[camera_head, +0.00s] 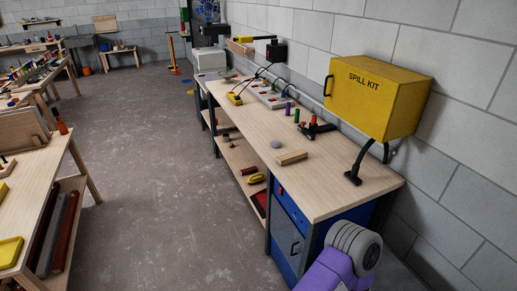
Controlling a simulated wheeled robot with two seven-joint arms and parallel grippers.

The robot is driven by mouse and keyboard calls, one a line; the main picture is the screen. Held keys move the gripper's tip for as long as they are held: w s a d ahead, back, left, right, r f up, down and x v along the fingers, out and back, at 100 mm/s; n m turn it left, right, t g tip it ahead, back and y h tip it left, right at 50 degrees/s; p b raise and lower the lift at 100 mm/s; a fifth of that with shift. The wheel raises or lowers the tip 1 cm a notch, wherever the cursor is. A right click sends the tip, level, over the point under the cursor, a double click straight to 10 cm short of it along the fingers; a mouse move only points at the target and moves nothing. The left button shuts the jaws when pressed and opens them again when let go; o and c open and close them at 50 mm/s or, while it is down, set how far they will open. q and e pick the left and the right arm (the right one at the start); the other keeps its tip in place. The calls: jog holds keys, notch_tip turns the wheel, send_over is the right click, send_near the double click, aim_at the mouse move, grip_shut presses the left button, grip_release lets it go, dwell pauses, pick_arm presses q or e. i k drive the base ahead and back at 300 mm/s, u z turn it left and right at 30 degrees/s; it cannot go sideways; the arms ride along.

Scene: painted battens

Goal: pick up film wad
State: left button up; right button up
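A small grey lump (276,144) lies on the near part of the wooden workbench (330,200), left of a short wooden block. It may be the film wad, but it is too small to tell for sure. A purple and grey link of my own arm shows at the bottom right, beside the bench's near end. Neither of my grippers is in view.
A wooden block (291,157), a black clamp-like tool (316,130) and a black stand (353,178) are on the bench. A yellow spill kit box (376,97) hangs on the wall above. Another table (38,190) stands at left, with open floor between.

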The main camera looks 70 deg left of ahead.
aim_at(276, 144)
jog(key=k, duration=0.25)
jog(key=u, duration=2.8)
jog(key=i, duration=1.8)
jog(key=z, duration=0.2)
jog(key=i, duration=1.5)
jog(key=z, duration=0.9)
